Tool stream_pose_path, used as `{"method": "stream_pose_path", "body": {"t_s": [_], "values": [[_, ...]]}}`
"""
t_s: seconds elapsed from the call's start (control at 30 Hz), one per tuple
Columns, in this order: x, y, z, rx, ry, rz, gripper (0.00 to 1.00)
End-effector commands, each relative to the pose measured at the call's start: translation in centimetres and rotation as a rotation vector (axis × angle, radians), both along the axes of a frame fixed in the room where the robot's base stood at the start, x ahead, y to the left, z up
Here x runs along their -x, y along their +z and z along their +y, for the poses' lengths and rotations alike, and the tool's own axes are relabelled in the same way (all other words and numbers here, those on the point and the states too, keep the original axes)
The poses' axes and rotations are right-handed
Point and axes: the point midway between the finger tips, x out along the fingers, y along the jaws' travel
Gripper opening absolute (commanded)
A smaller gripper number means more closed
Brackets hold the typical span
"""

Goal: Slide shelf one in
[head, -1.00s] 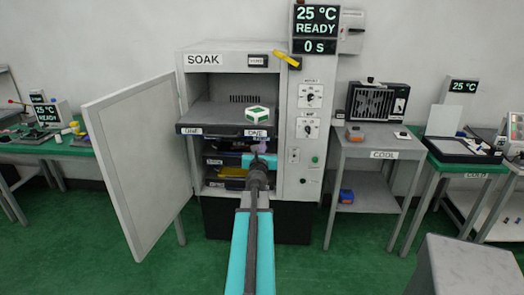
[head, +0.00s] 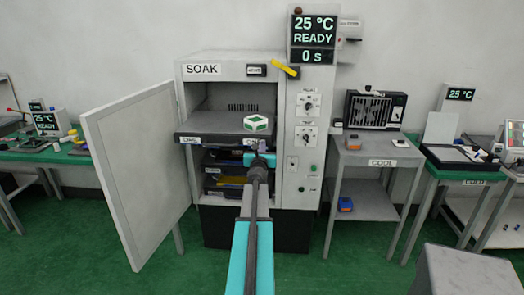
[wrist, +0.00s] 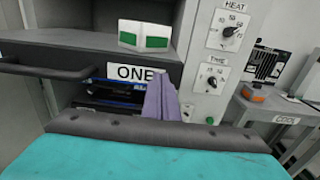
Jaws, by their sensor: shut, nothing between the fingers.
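Shelf one (head: 212,119) is a grey shelf in the upper part of the SOAK cabinet (head: 228,72). Its front sticks out past the cabinet opening. A white and green box (head: 256,123) sits near its front right; the box also shows in the wrist view (wrist: 144,36). The shelf front has a dark handle bar (wrist: 45,70) and a ONE label (wrist: 136,72). My gripper (head: 262,147) is shut and empty at the right part of the shelf front. In the wrist view its purple fingers (wrist: 160,98) overlap the label's right end; I cannot tell whether they touch.
The cabinet door (head: 136,170) stands wide open at the left. Lower shelves with blue and yellow items sit below shelf one. A control panel (head: 307,130) is close on the right. The COOL table (head: 376,155) stands further right.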

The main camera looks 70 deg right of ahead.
Motion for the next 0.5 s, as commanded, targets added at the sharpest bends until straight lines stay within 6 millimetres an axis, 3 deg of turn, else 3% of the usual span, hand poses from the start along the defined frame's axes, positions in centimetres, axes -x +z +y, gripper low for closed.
{"method": "stream_pose_path", "body": {"t_s": [0.5], "values": [[-0.30,-0.02,-1.05,0.000,0.000,0.000,0.00]]}}
